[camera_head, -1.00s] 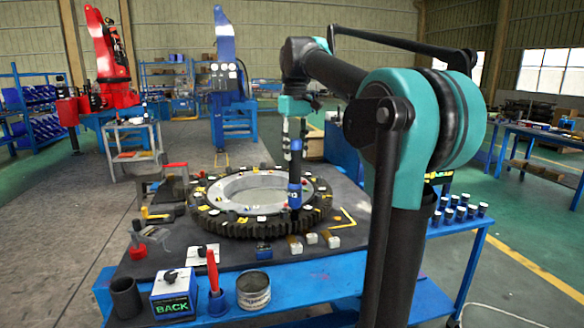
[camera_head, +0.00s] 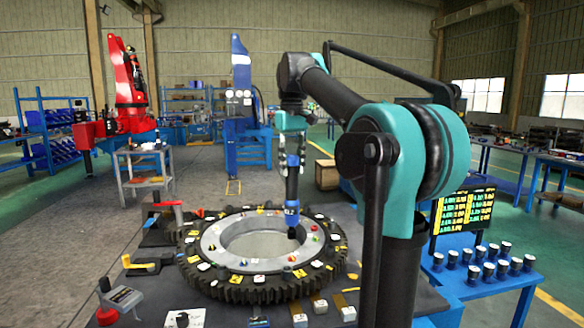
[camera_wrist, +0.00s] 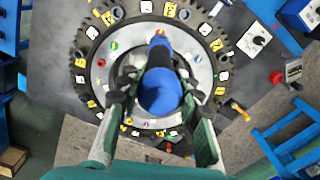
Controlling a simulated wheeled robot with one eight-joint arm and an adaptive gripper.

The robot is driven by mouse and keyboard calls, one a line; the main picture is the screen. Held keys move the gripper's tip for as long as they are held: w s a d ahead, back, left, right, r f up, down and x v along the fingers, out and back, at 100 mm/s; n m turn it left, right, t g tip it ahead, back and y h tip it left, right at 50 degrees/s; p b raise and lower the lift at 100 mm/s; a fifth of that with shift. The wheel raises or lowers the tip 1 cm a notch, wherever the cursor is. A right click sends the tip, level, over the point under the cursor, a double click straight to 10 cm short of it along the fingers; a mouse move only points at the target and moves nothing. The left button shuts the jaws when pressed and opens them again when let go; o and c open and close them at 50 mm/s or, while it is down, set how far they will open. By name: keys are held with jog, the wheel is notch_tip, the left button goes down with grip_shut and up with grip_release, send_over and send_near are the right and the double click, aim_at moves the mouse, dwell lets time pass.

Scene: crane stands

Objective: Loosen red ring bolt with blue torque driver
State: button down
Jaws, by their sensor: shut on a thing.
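The blue torque driver (camera_head: 291,188) hangs upright from my gripper (camera_head: 292,142) in the head view. Its lower end is over the right part of the toothed ring (camera_head: 215,290); I cannot tell whether it touches. In the wrist view my gripper's fingers (camera_wrist: 160,112) are closed around the driver (camera_wrist: 160,90), seen from above with its blue end toward the camera. Small coloured bolts sit on the pale inner ring. A red one (camera_wrist: 102,62) shows at the left in the wrist view. The driver hides part of the ring there.
The ring lies on a dark table top (camera_head: 160,285). White blocks stand at its front edge. A blue side table (camera_head: 500,285) with several dark cylinders and a display board (camera_head: 464,213) stand at the right. A grey cart (camera_head: 145,170) is at the back left.

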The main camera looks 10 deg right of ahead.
aim_at(292, 189)
jog(key=shift+f, duration=3.9)
dwell(0.5)
jog(key=shift+r, duration=0.15)
dwell(1.4)
jog(key=shift+r, duration=2.6)
jog(key=shift+s, duration=0.1)
